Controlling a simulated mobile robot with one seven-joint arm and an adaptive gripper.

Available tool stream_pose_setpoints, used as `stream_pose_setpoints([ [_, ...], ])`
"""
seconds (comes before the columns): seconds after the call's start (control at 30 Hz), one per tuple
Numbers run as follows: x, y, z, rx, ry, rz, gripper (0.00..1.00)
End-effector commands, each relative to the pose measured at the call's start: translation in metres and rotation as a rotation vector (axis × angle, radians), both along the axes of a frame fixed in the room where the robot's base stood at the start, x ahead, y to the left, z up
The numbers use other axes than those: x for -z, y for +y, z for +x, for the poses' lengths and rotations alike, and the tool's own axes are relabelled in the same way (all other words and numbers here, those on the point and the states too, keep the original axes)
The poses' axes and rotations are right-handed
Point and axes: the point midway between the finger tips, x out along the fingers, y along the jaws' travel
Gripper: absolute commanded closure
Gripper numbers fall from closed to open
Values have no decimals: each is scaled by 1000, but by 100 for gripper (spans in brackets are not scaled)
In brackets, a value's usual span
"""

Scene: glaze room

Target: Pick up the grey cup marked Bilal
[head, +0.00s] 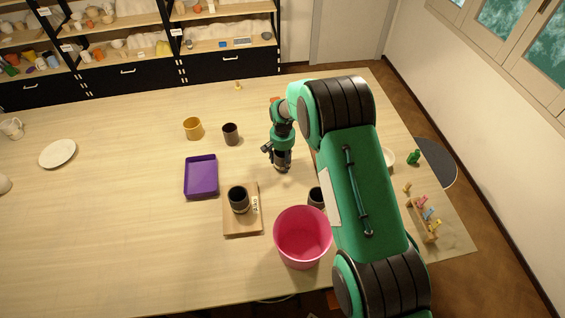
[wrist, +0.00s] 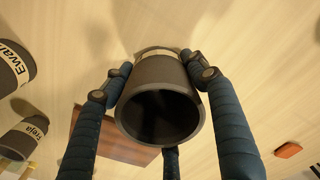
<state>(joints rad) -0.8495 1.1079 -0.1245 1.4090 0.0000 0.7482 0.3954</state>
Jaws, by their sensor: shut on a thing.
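My gripper (head: 281,163) is over the middle of the table in the head view, shut on a dark grey cup. In the wrist view the held grey cup (wrist: 160,118) sits between my gripper's fingers (wrist: 160,85), its open mouth facing the camera. A pale label band shows on its far side, but I cannot read a name on it. Whether it touches the table is unclear. Two other dark cups show at the left of the wrist view: one marked Ewan (wrist: 14,68) and one marked Freja (wrist: 22,136).
A wooden board (head: 246,226) bears a dark cup (head: 239,200). Near it are a purple tray (head: 201,192), a pink bucket (head: 302,240) and a partly hidden cup (head: 316,195). A yellow cup (head: 193,129) and dark brown cup (head: 230,133) stand further back. The left table is mostly clear.

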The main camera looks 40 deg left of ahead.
Motion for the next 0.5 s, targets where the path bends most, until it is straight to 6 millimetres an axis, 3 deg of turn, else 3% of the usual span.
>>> stream_pose_setpoints([
  [0.23,-26,0,0,0,-1,2,76],
  [0.5,-27,-29,-27,0,1,0,76],
])
